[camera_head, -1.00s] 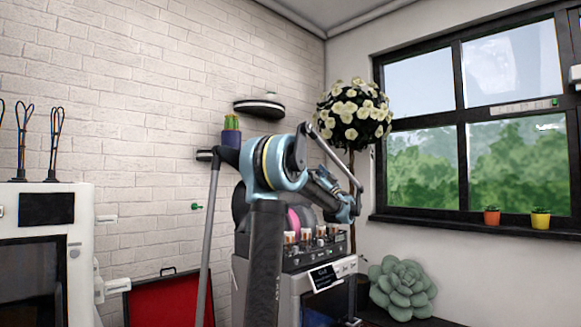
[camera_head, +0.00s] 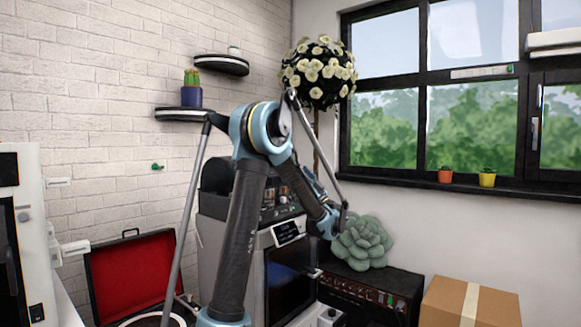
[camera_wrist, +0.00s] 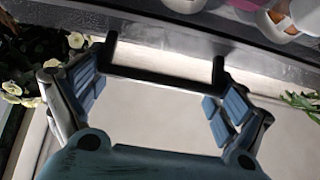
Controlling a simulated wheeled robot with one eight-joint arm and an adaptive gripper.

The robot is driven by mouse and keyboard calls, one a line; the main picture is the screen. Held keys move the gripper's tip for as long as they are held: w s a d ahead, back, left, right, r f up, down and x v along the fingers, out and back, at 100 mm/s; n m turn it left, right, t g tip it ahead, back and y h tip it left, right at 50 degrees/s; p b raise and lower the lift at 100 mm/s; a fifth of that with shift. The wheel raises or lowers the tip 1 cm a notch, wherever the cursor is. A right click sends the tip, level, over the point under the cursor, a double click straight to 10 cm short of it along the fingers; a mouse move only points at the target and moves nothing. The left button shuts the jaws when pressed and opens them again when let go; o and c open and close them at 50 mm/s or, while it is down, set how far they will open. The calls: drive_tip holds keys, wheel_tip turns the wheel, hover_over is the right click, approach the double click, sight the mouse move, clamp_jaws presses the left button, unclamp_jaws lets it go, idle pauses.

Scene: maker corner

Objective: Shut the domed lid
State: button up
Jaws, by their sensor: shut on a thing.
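A grey and black machine (camera_head: 213,232) with a small screen stands behind my arm. A dark rounded shape (camera_head: 214,174) shows at its top left, partly hidden by my arm; I cannot tell whether it is the domed lid. My gripper (camera_head: 332,226) is at the machine's right side, small and partly hidden in the head view. In the wrist view my gripper (camera_wrist: 158,86) has its blue pads at both ends of a black bar-shaped handle (camera_wrist: 165,80) and is shut on it. The handle's two posts run toward a grey edge. A pale surface lies beyond.
An open red-lined case (camera_head: 130,270) lies at lower left. A green succulent (camera_head: 362,243), a black amplifier (camera_head: 375,290) and a cardboard box (camera_head: 470,302) are at right. A white-flowered tree (camera_head: 320,72) stands behind. White machines (camera_head: 25,200) stand at left.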

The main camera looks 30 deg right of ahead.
drive_tip(key=shift+s+f, duration=0.15)
drive_tip(key=shift+f, duration=0.4)
drive_tip(key=o, duration=1.2)
drive_tip(key=shift+h, duration=0.3)
drive_tip(key=shift+o, duration=0.2)
drive_tip(key=v, duration=1.2)
drive_tip(key=shift+d, duration=0.1)
